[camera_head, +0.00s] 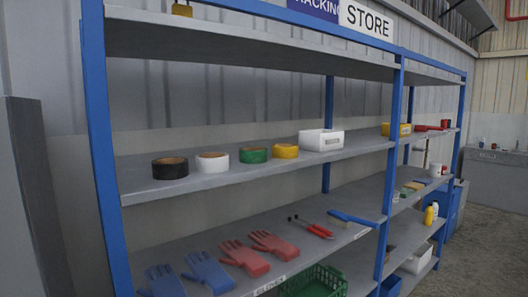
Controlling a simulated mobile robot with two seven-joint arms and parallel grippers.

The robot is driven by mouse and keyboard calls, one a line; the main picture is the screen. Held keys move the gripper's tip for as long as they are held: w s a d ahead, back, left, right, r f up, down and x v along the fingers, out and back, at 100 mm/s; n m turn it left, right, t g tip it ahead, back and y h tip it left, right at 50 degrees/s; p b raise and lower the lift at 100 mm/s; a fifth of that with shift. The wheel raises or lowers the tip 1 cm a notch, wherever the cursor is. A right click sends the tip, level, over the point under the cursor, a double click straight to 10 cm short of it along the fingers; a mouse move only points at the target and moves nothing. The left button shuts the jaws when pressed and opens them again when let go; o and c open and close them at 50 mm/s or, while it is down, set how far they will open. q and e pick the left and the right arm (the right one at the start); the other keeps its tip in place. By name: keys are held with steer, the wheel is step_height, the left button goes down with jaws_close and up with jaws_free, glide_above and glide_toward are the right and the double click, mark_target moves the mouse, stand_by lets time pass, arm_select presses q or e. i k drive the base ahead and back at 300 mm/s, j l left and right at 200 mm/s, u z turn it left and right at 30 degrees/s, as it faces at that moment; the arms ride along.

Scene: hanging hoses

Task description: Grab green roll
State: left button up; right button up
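The green roll (253,155) lies flat on the middle shelf (150,190) of a blue-framed rack. It sits in a row between a white roll (212,162) on its left and a yellow roll (285,151) on its right. A black roll (170,168) is at the left end of the row. The rolls appear to stand slightly apart. Neither of my grippers is in the head view.
A white box (321,140) stands right of the yellow roll. Blue rack posts (103,150) border the shelf bay. The shelf below holds blue gloves (208,271), red gloves (245,258) and tools. A green crate (314,282) is lower down. Open floor lies at right.

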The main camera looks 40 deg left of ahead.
mark_target(252, 154)
steer(key=i+l+u, duration=0.15)
steer(key=i+u, duration=0.3)
steer(key=i+l+u, duration=0.3)
steer(key=i+u, duration=0.15)
steer(key=i+l+u, duration=0.25)
steer(key=u, duration=0.15)
steer(key=i+l+u, duration=0.2)
steer(key=l+u, duration=0.2)
steer(key=i+l+u, duration=0.15)
steer(key=l+u, duration=0.25)
steer(key=i+l+u, duration=0.1)
steer(key=l+u, duration=0.65)
steer(key=l, duration=0.4)
